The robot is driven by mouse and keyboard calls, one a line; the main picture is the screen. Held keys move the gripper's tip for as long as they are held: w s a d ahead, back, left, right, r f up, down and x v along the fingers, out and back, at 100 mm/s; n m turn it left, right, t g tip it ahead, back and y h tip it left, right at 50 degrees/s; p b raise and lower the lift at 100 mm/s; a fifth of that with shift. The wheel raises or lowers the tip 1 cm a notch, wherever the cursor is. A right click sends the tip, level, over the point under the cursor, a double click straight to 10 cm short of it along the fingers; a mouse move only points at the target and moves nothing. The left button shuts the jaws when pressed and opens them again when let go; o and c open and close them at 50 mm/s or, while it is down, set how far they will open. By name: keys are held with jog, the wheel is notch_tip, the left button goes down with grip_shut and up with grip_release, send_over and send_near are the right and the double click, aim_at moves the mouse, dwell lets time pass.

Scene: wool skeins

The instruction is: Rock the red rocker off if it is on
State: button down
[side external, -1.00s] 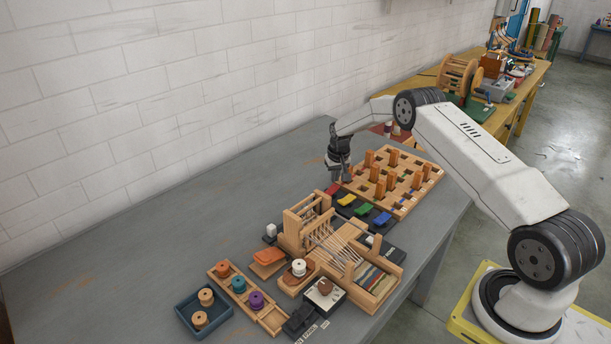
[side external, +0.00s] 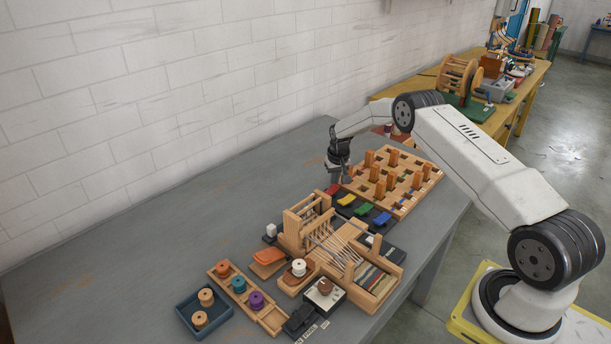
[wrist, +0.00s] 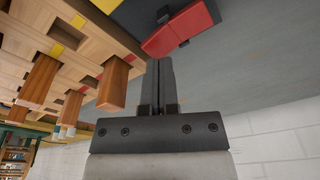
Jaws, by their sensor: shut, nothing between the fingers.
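The red rocker (side external: 333,189) sits at the far left end of a row of coloured rockers on a dark base. In the wrist view the red rocker (wrist: 180,28) is large, just past my fingertips, with one part at a different tilt from the other. Which way it is rocked I cannot tell for sure. My gripper (side external: 338,180) is shut and empty, pointing down close by the red rocker. In the wrist view my gripper's fingertips (wrist: 159,62) are together beside the red rocker's edge; whether they touch it I cannot tell.
Yellow (side external: 346,199), green (side external: 363,209) and blue (side external: 381,219) rockers continue the row. A wooden peg board (side external: 407,175) with upright pegs stands close behind. A small wooden loom (side external: 308,222) is in front. The grey table (side external: 200,221) is clear on the left.

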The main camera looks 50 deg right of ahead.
aim_at(334, 187)
jog(key=shift+f, duration=1)
dwell(0.9)
jog(key=shift+r, duration=3.55)
